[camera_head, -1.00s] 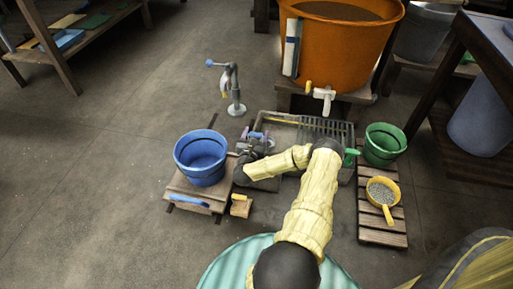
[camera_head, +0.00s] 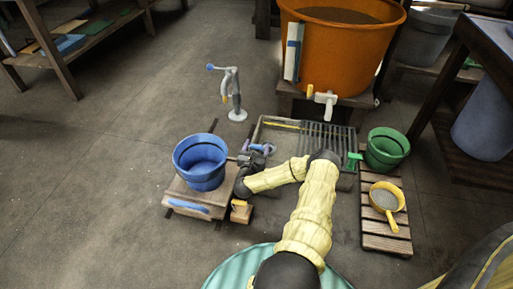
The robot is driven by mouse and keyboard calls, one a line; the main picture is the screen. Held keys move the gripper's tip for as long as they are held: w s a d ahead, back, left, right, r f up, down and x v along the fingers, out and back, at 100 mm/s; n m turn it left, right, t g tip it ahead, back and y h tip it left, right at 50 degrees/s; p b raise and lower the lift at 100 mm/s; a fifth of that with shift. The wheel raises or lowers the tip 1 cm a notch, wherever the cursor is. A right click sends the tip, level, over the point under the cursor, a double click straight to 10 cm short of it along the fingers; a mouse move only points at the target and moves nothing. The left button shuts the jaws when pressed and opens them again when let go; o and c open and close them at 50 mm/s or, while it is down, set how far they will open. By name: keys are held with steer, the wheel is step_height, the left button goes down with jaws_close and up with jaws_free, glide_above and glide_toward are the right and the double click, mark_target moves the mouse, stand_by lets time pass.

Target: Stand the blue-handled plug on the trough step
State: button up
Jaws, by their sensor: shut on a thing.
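The trough (camera_head: 283,133) stands in the middle, with a slatted grate over its right part. My gripper (camera_head: 255,154) is at the trough's left end, low and close to it. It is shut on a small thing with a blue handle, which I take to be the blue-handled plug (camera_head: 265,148). The plug's lower part is hidden by the dark jaws and wrist. I cannot tell whether it touches the trough. My arm covers the trough's front side, and the trough step cannot be made out clearly.
A blue bucket (camera_head: 200,162) on a low wooden stand (camera_head: 181,193) is close left of my gripper. A grey standpipe (camera_head: 236,100) stands behind. A large orange tub (camera_head: 338,55) with a tap is at the back. A green bucket (camera_head: 387,150) and yellow pan (camera_head: 386,197) are right.

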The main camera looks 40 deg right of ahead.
steer(key=o, duration=1.3)
steer(key=shift+f, duration=0.1)
steer(key=p+v, duration=0.1)
steer(key=v, duration=0.1)
steer(key=p+v, duration=0.1)
steer(key=v, duration=0.1)
steer(key=p+v, duration=0.2)
steer(key=shift+s+a+r, duration=0.25)
steer(key=shift+a, duration=0.05)
steer(key=shift+s+a+f, duration=0.1)
steer(key=shift+s+a, duration=0.15)
steer(key=shift+s, duration=0.05)
